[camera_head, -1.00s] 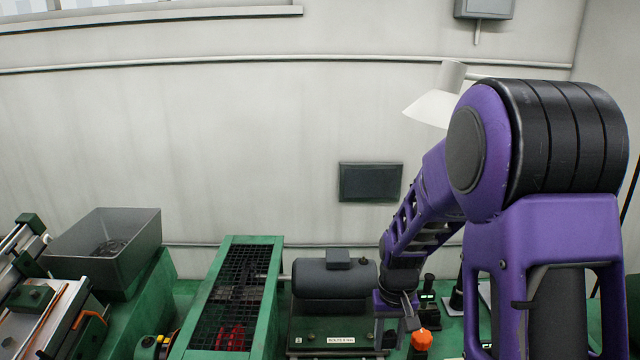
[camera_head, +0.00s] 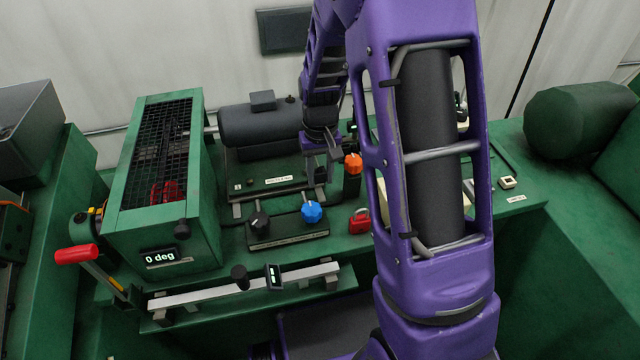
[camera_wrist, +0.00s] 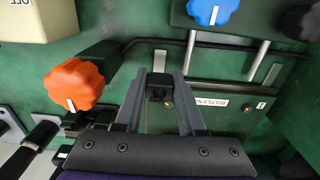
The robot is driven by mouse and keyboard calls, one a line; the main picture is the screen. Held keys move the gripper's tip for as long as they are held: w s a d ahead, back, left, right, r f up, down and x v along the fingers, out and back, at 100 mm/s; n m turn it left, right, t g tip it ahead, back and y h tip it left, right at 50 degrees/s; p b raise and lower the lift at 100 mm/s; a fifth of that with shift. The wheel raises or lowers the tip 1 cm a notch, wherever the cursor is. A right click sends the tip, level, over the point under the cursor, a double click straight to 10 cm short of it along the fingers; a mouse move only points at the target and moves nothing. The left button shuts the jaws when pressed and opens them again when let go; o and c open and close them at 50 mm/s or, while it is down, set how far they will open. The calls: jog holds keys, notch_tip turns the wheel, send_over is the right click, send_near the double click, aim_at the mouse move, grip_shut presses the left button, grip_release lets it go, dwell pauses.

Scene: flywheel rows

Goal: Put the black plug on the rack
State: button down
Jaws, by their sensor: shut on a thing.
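My gripper (camera_wrist: 157,98) points at the green bench, its two grey fingers on either side of a small dark block, which I take to be the black plug (camera_wrist: 160,88). In the head view, my gripper (camera_head: 322,150) is just left of the orange knob (camera_head: 353,163), in front of the dark motor. A small dark piece shows below the fingers there, too small to identify surely. The fingers and palm hide part of the block. I cannot tell which thing is the rack.
A blue knob (camera_head: 312,212) and a black knob (camera_head: 259,220) stand on a front panel. A red padlock (camera_head: 360,221) lies right of them. A mesh-topped green housing (camera_head: 160,160) stands left of the motor (camera_head: 262,122). A metal rail (camera_head: 245,284) runs along the front.

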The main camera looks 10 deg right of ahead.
aim_at(320, 182)
jog(key=shift+f, duration=1.75)
jog(key=shift+f+b, duration=0.15)
jog(key=shift+b, duration=0.15)
jog(key=c, duration=0.5)
grip_release()
